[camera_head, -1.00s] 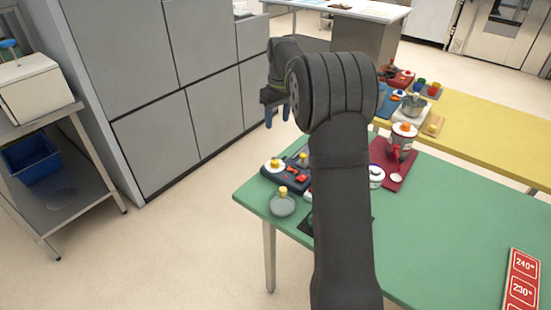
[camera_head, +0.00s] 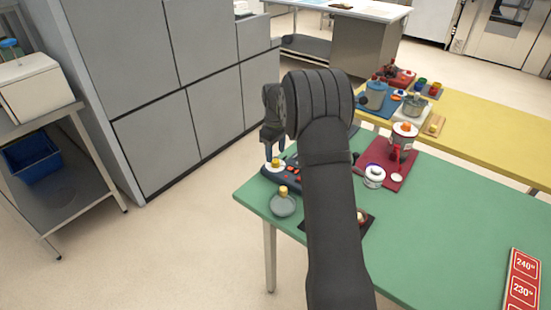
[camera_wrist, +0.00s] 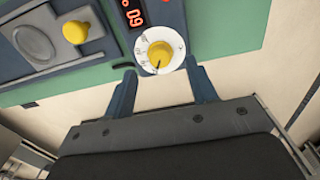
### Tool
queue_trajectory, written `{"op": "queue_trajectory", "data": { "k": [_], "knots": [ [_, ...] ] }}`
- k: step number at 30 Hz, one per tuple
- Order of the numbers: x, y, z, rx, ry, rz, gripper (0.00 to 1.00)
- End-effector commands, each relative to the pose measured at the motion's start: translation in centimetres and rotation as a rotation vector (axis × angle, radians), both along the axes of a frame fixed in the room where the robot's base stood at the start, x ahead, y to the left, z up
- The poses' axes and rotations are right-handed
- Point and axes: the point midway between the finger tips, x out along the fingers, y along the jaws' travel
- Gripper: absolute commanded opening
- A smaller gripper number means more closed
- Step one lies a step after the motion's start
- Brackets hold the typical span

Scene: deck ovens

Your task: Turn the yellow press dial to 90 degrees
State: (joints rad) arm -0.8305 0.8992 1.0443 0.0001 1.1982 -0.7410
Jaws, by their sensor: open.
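The yellow press dial (camera_wrist: 160,55) sits on a white round scale on a dark blue panel in the wrist view. A dark pointer mark shows on the dial's lower edge. Red digits on the display (camera_wrist: 133,14) beside it look like 60 seen upside down. In the head view the dial (camera_head: 275,162) is at the green table's far left corner. My gripper (camera_wrist: 163,84) is open and empty, its two blue fingers apart on either side of the dial's near edge. In the head view my gripper (camera_head: 273,150) is just above the dial; contact cannot be told.
A grey round piece with a yellow knob (camera_head: 283,191) stands close beside the panel. A red board (camera_head: 393,178) with a white-and-red pot is to the right. The front of the green table (camera_head: 440,235) is mostly clear. Grey cabinets stand behind.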

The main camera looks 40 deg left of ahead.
Motion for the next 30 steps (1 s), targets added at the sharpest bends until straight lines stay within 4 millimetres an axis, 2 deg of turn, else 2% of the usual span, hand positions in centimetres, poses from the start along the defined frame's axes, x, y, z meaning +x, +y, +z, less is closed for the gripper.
{"op": "queue_trajectory", "data": {
  "k": [3,7,18,25,30],
  "knots": [
    [0.0,-0.1,-1.9,-0.002,0.002,0.000,0.52],
    [0.0,0.0,-3.1,-0.001,0.001,0.000,0.52],
    [0.0,0.0,-3.6,0.000,0.000,0.000,0.52],
    [0.0,0.0,-3.6,0.000,0.000,0.000,0.08],
    [0.0,0.0,-3.6,0.000,0.000,-0.005,0.08]
  ]
}}
